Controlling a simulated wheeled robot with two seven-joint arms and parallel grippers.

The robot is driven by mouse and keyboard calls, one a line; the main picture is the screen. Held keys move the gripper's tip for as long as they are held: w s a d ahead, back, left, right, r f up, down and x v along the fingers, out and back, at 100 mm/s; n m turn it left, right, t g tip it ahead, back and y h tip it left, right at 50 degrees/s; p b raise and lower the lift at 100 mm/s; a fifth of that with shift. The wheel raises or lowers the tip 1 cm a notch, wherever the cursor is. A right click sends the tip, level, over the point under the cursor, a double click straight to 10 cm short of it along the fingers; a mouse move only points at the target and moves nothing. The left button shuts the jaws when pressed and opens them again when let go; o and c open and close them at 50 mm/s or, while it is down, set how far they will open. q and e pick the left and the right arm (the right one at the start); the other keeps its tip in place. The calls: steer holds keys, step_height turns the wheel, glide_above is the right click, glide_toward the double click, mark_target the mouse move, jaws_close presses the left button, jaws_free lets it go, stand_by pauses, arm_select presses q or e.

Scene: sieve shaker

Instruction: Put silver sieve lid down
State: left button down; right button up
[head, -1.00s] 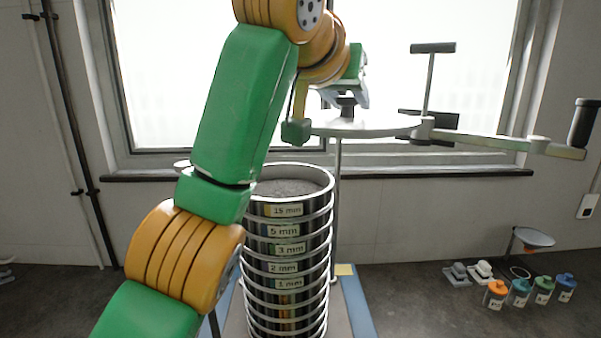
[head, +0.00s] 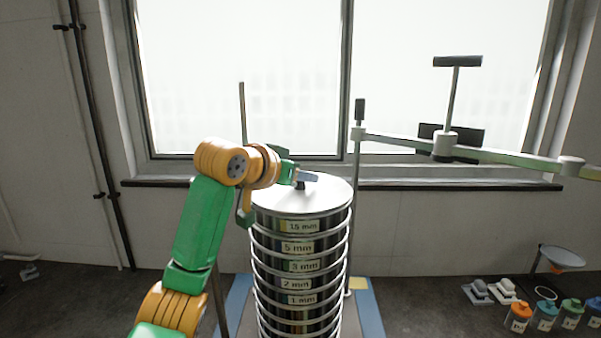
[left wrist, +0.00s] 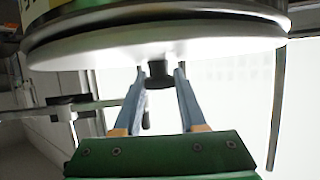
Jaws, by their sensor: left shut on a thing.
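The silver sieve lid (head: 284,199) is a flat round disc with a small dark knob (head: 300,186) in its middle. It lies at the top of the sieve stack (head: 300,255), whose rings carry labels from 15 mm down to 1 mm. My left gripper (head: 309,178) is at the knob, and its fingers are closed on it. The left wrist view shows the two fingers (left wrist: 163,85) either side of the knob, with the lid (left wrist: 170,40) beside the top ring. A thin dark gap shows there at the rim. My right gripper is not in view.
Thin upright rods (head: 355,200) stand beside the stack. A clamp arm (head: 500,156) with dark handles reaches right, clear of the lid. Several coloured bottles (head: 545,315), grey weights and a funnel (head: 562,256) are on the floor at right.

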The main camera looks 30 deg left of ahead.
mark_target(284, 198)
arm_select(q)
steer(key=shift+s+a+r, duration=0.1)
steer(key=shift+s, duration=0.25)
steer(key=c, duration=0.7)
jaws_free()
steer(key=shift+w+f, duration=0.2)
steer(key=shift+o, duration=1.2)
steer(key=shift+w, duration=0.15)
steer(key=b+v, duration=0.3)
steer(key=v, duration=0.3)
steer(key=shift+f+b, duration=0.15)
steer(key=shift+b, duration=0.25)
steer(key=b+v, duration=0.1)
steer(key=v, duration=0.5)
steer(key=shift+r, duration=0.2)
